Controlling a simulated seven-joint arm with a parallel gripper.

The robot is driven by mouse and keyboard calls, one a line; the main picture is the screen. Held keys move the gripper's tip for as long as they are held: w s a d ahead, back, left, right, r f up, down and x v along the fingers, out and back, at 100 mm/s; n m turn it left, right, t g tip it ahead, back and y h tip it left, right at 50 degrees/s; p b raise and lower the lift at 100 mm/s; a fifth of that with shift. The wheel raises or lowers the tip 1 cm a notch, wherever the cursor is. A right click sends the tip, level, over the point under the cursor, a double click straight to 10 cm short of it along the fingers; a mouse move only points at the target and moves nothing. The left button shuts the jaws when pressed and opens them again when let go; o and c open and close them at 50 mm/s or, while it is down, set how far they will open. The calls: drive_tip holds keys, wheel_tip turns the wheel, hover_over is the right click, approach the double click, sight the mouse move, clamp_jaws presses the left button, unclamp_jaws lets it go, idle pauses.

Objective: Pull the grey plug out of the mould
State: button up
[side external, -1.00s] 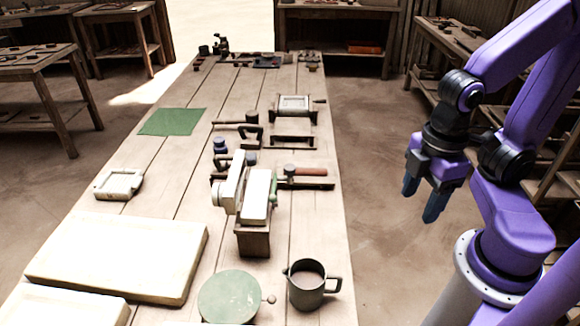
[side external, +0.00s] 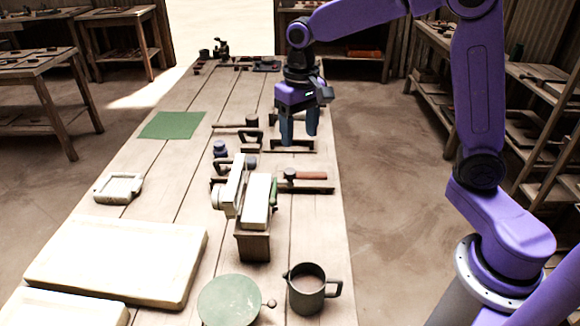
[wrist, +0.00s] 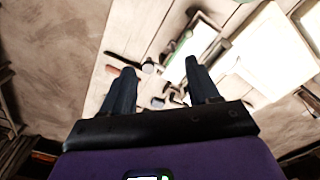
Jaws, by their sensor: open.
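A pale two-part block on a wooden base, perhaps the mould (side external: 256,200), stands in the middle of the table in the side external view. A small round pale knob (side external: 217,195) sticks out of its left part; I cannot tell whether it is the grey plug. My gripper (side external: 299,143) is open and empty, fingers pointing down, above the table beyond the block. In the wrist view, my gripper's two fingers (wrist: 160,80) stand apart with nothing between them.
A hammer (side external: 305,175) lies behind the block. A jug (side external: 308,292) and green disc (side external: 230,299) stand in front. A large pale slab (side external: 115,258), small pale frame (side external: 118,187) and green sheet (side external: 172,125) are left. Bare table lies between them.

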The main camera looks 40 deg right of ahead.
sight(290, 171)
drive_tip(key=w+d+f+m, duration=0.1)
drive_tip(key=w+d+m, duration=0.45)
drive_tip(key=w, duration=0.35)
drive_tip(key=shift+n, duration=0.25)
wheel_tip(290, 171, down, 17)
drive_tip(key=shift+w+d+f, duration=0.1)
drive_tip(key=shift+f, duration=0.1)
